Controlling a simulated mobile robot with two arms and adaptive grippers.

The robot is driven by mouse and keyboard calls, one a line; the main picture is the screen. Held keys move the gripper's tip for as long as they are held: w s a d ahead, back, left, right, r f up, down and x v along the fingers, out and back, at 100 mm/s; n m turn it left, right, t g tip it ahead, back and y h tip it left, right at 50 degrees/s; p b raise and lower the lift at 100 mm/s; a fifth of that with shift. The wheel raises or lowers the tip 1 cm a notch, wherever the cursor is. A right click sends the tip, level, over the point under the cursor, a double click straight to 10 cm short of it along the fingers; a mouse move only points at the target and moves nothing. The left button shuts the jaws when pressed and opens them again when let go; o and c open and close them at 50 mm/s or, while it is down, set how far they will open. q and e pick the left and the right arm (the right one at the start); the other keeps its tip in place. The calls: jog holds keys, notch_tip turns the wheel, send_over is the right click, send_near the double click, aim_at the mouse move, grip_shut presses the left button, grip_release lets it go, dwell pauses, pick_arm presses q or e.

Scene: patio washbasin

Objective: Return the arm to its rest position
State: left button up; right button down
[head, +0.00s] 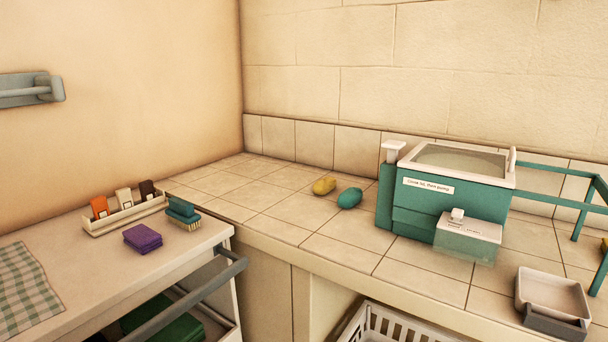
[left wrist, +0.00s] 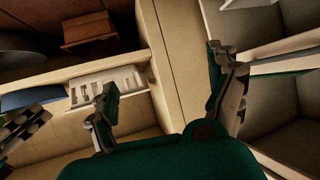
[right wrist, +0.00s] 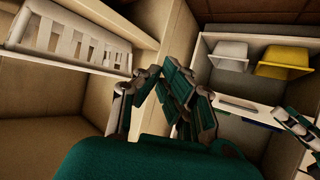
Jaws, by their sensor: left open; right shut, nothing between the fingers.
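My left gripper (left wrist: 165,72) shows in the left wrist view with its two fingers spread wide. Nothing is between them. My right gripper (right wrist: 160,95) shows in the right wrist view with its fingers together and nothing held. Neither gripper shows in the head view. In the left wrist view, a white slotted basket (left wrist: 105,85) lies beyond the left finger. In the right wrist view, a white slotted basket (right wrist: 75,45) is up and left of the fingers.
The tiled counter carries a green basin unit (head: 455,165), yellow (head: 324,185) and teal (head: 349,197) oval items, and a small tray (head: 552,292). A side cart (head: 100,280) holds a purple sponge (head: 142,238) and brush (head: 183,213). In the right wrist view, a yellow bin (right wrist: 284,58) sits in a shelf.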

pick_arm(q)
jog(key=s+a+f+g+y+p, duration=0.1)
jog(key=s+a+f+g+p, duration=0.1)
jog(key=s, duration=0.8)
jog(key=s+a+f+g+y+p, duration=0.1)
jog(key=s+a+f+g+p, duration=0.2)
jog(key=s, duration=0.7)
jog(key=s+a+f+g+y+p, duration=0.1)
jog(key=s+g+p, duration=0.4)
jog(key=s, duration=0.5)
jog(key=a+f+g, duration=0.1)
jog(key=a, duration=0.1)
jog(key=shift+s+a+f+n, duration=0.25)
jog(key=shift+a+f+n, duration=0.05)
jog(key=shift+a, duration=0.1)
pick_arm(e)
jog(key=s+d+f+g+h, duration=0.1)
jog(key=s+d+f+g, duration=0.1)
jog(key=s, duration=0.8)
jog(key=s+d+f+g+h, duration=0.1)
jog(key=s+d+f+g, duration=0.2)
jog(key=s, duration=0.7)
jog(key=s+d+f+g+h, duration=0.1)
jog(key=s+d+f+g, duration=0.1)
jog(key=s+g, duration=0.4)
jog(key=s+d, duration=0.1)
jog(key=s, duration=0.3)
jog(key=shift+s+d+f+m, duration=0.3)
jog(key=shift+d, duration=0.05)
